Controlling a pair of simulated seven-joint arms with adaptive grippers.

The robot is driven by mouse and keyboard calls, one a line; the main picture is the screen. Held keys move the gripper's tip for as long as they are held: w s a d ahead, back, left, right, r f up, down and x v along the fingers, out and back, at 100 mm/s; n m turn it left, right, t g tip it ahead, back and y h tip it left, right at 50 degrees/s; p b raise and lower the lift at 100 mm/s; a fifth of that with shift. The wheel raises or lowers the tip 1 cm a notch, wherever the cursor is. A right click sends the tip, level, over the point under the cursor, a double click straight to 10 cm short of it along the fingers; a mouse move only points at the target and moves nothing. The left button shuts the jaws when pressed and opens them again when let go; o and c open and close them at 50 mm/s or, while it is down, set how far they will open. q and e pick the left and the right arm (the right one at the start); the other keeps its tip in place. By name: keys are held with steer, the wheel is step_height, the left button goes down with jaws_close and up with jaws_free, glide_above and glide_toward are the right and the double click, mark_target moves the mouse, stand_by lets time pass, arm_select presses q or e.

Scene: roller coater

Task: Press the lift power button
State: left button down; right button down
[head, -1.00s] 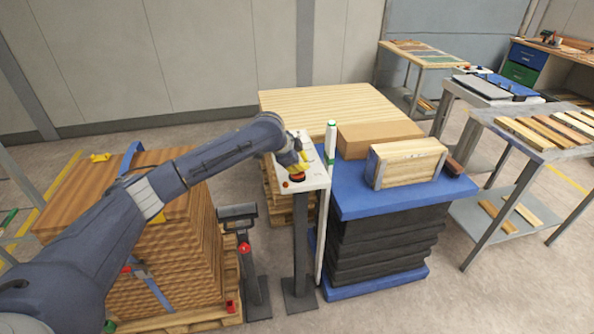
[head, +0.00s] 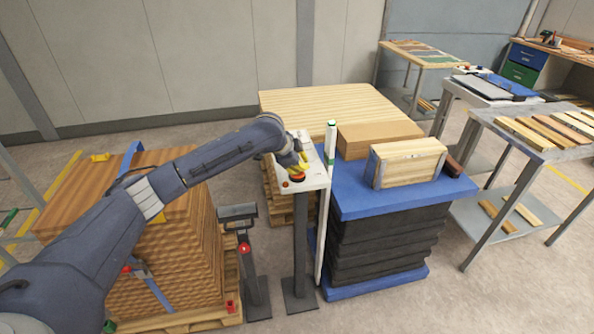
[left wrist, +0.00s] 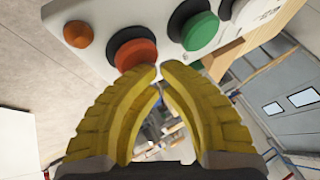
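A white control panel (head: 315,177) stands on a grey post. In the left wrist view the panel (left wrist: 103,10) carries a large red button (left wrist: 134,51), a green button (left wrist: 200,31) and a small orange lamp or button (left wrist: 78,34). In the head view the red button (head: 297,178) shows just below my left gripper (head: 301,167). Its yellow fingers (left wrist: 161,70) are drawn together, tips almost meeting, with nothing held. The tips overlap the red button's lower right edge in the wrist view; I cannot tell whether they touch it. No label is readable. My right gripper is not in view.
A blue lift table (head: 350,205) with black bellows stands right of the panel, bearing a wooden crate (head: 408,165) and a cardboard box (head: 375,138). A strapped wood stack (head: 175,265) and a small pedestal (head: 240,220) stand left. Workbenches stand at right.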

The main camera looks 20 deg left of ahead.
arm_select(q)
steer(key=shift+f, duration=0.55)
steer(key=shift+a, duration=0.1)
steer(key=shift+a+r, duration=0.1)
steer(key=shift+r, duration=3.45)
